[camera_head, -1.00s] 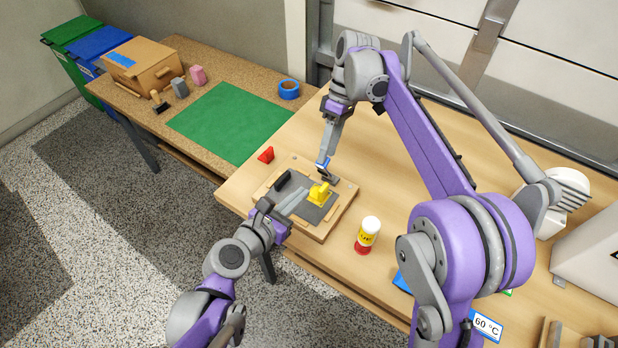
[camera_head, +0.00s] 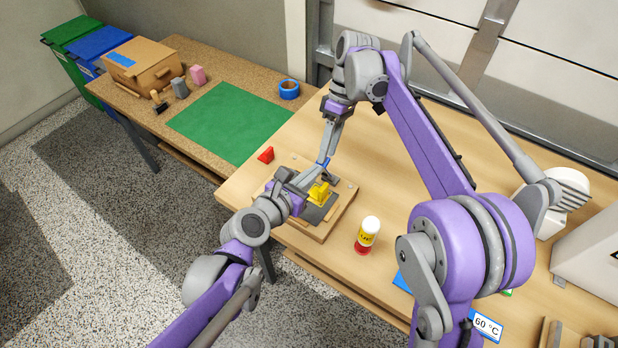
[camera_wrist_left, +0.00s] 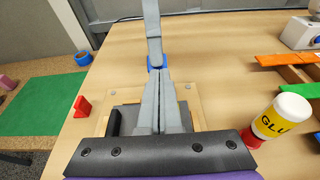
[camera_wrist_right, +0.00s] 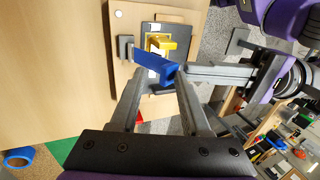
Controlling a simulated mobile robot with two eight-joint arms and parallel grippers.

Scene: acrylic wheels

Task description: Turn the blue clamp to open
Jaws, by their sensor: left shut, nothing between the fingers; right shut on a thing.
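The blue clamp (camera_head: 325,162) stands at the far edge of a wooden fixture board (camera_head: 345,197), its blue handle bar clear in the right wrist view (camera_wrist_right: 153,66). My right gripper (camera_wrist_right: 162,77) is shut on the blue handle, one finger on each side. My left gripper (camera_head: 317,168) is shut and empty, reaching over the board with its tips close beside the blue handle. The left wrist view shows its closed fingers (camera_wrist_left: 159,74) just below the blue clamp (camera_wrist_left: 155,62); whether they touch it I cannot tell.
A red wedge (camera_head: 266,155) lies left of the board. A glue bottle (camera_head: 367,234) stands to its right. A green mat (camera_head: 228,123), blue tape roll (camera_head: 289,90) and cardboard box (camera_head: 140,65) are on the far-left table. The wood between board and back wall is clear.

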